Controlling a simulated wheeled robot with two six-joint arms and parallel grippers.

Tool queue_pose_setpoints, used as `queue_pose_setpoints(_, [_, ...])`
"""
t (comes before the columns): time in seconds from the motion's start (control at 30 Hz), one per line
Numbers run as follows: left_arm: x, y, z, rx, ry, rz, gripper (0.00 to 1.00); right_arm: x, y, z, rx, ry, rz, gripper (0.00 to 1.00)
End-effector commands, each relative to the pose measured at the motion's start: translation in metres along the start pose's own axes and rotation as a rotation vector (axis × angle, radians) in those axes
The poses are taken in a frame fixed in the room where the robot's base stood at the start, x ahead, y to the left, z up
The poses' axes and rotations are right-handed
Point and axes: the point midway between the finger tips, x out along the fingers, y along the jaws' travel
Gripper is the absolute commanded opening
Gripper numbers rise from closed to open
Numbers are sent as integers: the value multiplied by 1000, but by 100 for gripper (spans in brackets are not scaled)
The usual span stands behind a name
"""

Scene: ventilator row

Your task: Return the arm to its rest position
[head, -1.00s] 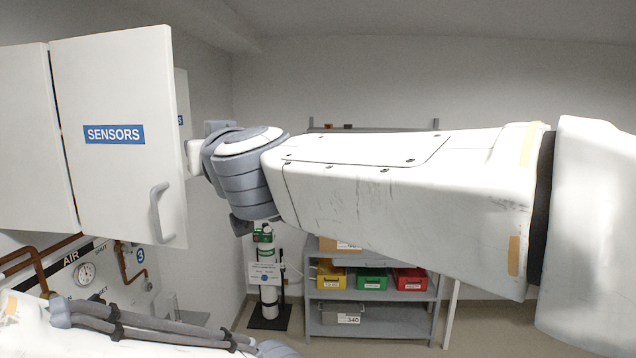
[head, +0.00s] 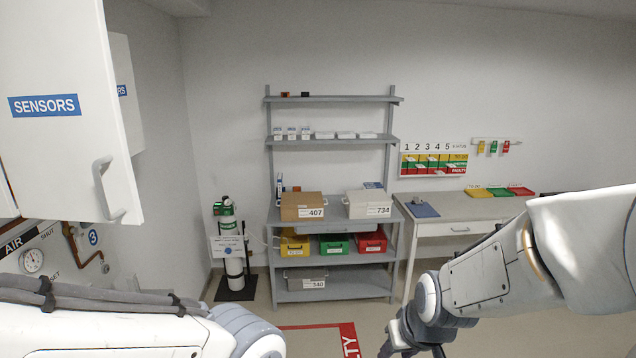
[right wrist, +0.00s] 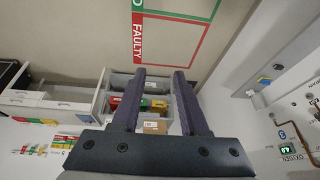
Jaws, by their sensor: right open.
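My right arm comes in from the right in the head view, bent downward. Its gripper (head: 405,346) is at the bottom edge there and partly cut off. In the right wrist view my right gripper (right wrist: 158,72) is open, with two dark fingers apart and nothing between them. It hangs in free air, with the floor and the shelf beyond. My left arm crosses the bottom left of the head view, and its gripper is outside the picture.
A white cabinet door marked SENSORS (head: 75,115) juts out at the left. A grey shelf rack (head: 335,292) holds boxes and bins. A desk (head: 455,229) stands right of it. A green-topped cylinder (head: 232,262) stands left. The floor between is clear, with a red marking (head: 345,335).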

Motion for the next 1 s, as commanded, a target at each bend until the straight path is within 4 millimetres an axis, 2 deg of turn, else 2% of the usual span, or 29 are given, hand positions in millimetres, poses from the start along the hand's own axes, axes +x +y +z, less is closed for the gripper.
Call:
queue_pose_setpoints(0.03, [0,0,0,0,0,0,92,2,10,15,24,-36,15,44])
queue_pose_setpoints(0.27, [0,0,0,0,0,0,92,4,41,76,119,-184,79,44])
queue_pose_setpoints(0.3, [13,-1,0,0,1,0,92,14,33,79,93,-182,68,44])
queue_pose_setpoints(0.67, [71,-5,4,-1,0,0,92,44,-22,112,-74,-229,-4,44])
queue_pose_setpoints(0.77, [94,-7,5,-1,0,0,92,56,-40,129,-139,-250,-29,44])
queue_pose_setpoints(1.0, [166,-12,9,-3,0,0,92,86,-91,194,-357,-319,-110,44])
